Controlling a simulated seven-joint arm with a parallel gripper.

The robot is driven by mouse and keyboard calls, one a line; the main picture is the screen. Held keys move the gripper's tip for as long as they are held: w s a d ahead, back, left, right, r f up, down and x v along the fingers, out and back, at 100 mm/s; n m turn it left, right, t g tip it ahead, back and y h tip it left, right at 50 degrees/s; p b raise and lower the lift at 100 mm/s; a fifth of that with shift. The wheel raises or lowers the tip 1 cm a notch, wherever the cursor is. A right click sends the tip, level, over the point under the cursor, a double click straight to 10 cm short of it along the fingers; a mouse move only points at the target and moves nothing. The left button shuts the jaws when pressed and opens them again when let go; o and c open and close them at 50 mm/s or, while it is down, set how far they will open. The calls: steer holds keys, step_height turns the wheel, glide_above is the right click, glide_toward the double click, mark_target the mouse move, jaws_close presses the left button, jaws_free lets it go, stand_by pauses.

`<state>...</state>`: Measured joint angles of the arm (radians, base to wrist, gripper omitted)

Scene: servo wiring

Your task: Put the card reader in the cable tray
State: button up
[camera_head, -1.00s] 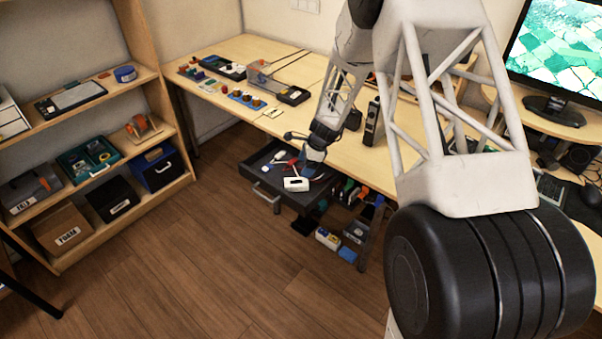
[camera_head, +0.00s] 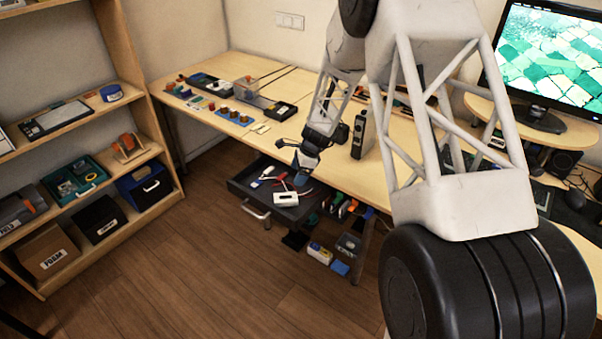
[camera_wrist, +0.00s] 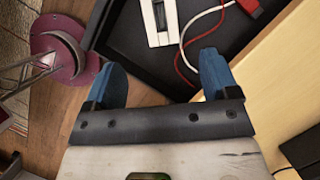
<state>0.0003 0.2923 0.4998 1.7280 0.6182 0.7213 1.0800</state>
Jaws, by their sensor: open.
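A white box-shaped device with a dark slot, which looks like the card reader (camera_head: 286,199), lies in the open dark drawer (camera_head: 247,190) under the desk. It also shows at the top of the wrist view (camera_wrist: 159,22), partly cut off. My gripper (camera_head: 302,170) is just above the drawer, behind and above the device. In the wrist view my gripper (camera_wrist: 161,75) has its blue fingers spread with nothing between them, and the device is apart from them. No label marks a cable tray; I cannot tell whether the drawer is it.
A red plug (camera_wrist: 250,7) on a white cable and a red cable lie beside the device. The desk (camera_head: 345,177) overhangs the drawer's back. A teal tray (camera_head: 75,180) and labelled bins stand on the left shelf. The floor before the drawer is clear.

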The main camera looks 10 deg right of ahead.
steer(key=s+d+r+n+t+h, duration=0.1)
steer(key=s+r+n, duration=0.3)
steer(key=s+r, duration=0.7)
steer(key=s+d+r+n+h, duration=0.15)
steer(key=s+r+n, duration=0.5)
steer(key=r, duration=0.75)
steer(key=s+d+r+n, duration=0.1)
steer(key=s+r+n, duration=0.1)
steer(key=s, duration=0.8)
steer(key=s+d+r+n+t+h, duration=0.1)
steer(key=s+d+r+n, duration=0.1)
steer(key=s, duration=0.8)
steer(key=s+d+r+n+h, duration=0.1)
steer(key=s+r+n, duration=0.2)
steer(key=s, duration=0.7)
steer(key=shift+s+d+r+t, duration=0.25)
steer(key=shift+d+r+t, duration=0.1)
steer(key=shift+r, duration=0.25)
